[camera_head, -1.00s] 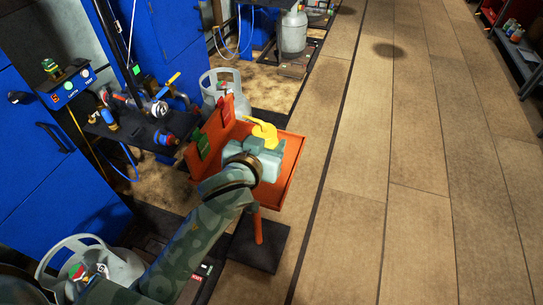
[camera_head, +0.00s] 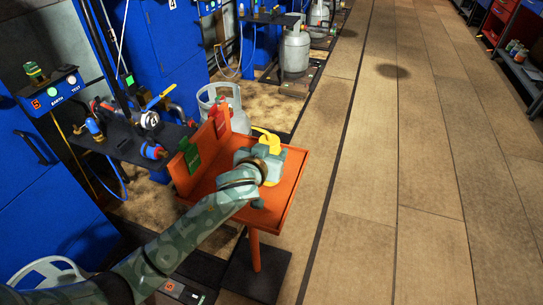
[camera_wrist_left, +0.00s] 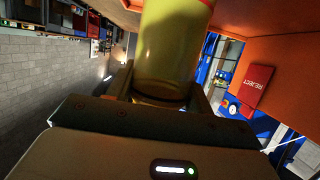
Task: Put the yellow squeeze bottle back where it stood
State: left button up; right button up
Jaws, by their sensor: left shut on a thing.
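The yellow squeeze bottle (camera_head: 269,141) is mostly hidden behind my left gripper (camera_head: 268,158) in the head view; only its yellow top part shows. In the left wrist view the yellow bottle (camera_wrist_left: 172,45) stands between the fingers, and my left gripper (camera_wrist_left: 160,92) is shut on it. The gripper and bottle are over the far part of an orange tray stand (camera_head: 285,198). I cannot tell whether the bottle touches the tray. My right gripper is in neither view.
The tray's upright left panel carries a green card (camera_head: 192,160) and a red REJECT card (camera_wrist_left: 258,90). Beyond it stands a grey gas cylinder (camera_head: 220,100). A dark shelf with valves (camera_head: 125,138) is on the left. The plank floor (camera_head: 420,200) at right is clear.

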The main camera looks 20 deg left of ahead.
pick_arm(q)
jog(key=shift+f, duration=0.2)
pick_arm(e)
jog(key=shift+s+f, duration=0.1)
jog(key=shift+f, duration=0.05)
pick_arm(q)
jog(key=o, duration=1.2)
jog(key=shift+f, duration=0.1)
jog(key=shift+c, duration=0.2)
jog(key=shift+s+r+p, duration=0.2)
jog(key=shift+r+p, duration=0.1)
jog(key=p+v, duration=0.4)
jog(key=v, duration=0.7)
jog(key=shift+s, duration=0.3)
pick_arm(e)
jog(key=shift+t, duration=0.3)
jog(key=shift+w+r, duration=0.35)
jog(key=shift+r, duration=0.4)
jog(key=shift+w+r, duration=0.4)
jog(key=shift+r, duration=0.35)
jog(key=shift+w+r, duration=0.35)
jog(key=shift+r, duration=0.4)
